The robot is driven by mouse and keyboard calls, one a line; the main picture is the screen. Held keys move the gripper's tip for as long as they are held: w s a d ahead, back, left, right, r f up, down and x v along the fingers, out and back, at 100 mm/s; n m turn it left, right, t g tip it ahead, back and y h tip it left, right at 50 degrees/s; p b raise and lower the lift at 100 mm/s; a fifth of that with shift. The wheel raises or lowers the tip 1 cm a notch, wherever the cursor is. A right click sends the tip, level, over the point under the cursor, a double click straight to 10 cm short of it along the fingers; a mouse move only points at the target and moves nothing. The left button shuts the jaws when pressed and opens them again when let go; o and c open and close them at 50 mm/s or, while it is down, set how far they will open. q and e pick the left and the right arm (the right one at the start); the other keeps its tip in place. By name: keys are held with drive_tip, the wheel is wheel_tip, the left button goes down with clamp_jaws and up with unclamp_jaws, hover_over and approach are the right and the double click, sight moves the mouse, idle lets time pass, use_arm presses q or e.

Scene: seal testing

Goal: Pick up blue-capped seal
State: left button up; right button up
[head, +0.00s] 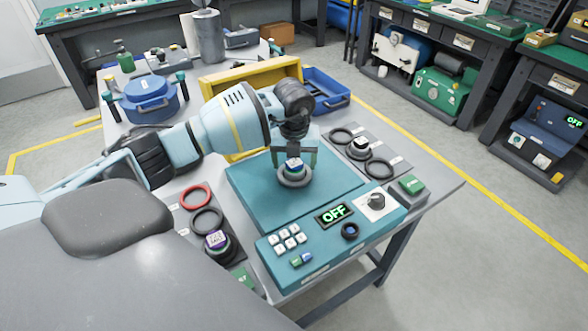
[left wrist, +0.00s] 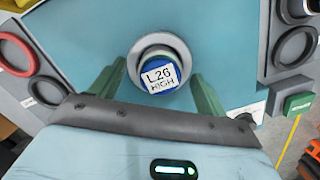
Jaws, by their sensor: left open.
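The blue-capped seal (head: 294,165) stands upright in a grey ring on the teal testing machine (head: 250,195). Its white top label reads "L26 HIGH" in the left wrist view (left wrist: 160,76). My left gripper (head: 294,158) is above the seal with its fingers pointing down. In the left wrist view the open fingers (left wrist: 165,90) show on either side of the seal, with gaps between them and the cap. Contact is not visible. My right gripper is not in view.
The machine's front panel has an "OFF" display (head: 334,213), white buttons and a knob (head: 376,200). Ring trays flank it, with a purple-labelled seal (head: 217,241) at left and another seal (head: 361,145) at right. A yellow bin (head: 250,75) and blue tray (head: 325,90) stand behind.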

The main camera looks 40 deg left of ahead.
use_arm(q)
drive_tip(key=shift+w+f, duration=0.1)
drive_tip(key=shift+f, duration=0.5)
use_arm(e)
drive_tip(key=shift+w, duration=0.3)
use_arm(q)
drive_tip(key=c, duration=0.6)
drive_tip(key=shift+r, duration=0.1)
drive_tip(key=c, duration=0.7)
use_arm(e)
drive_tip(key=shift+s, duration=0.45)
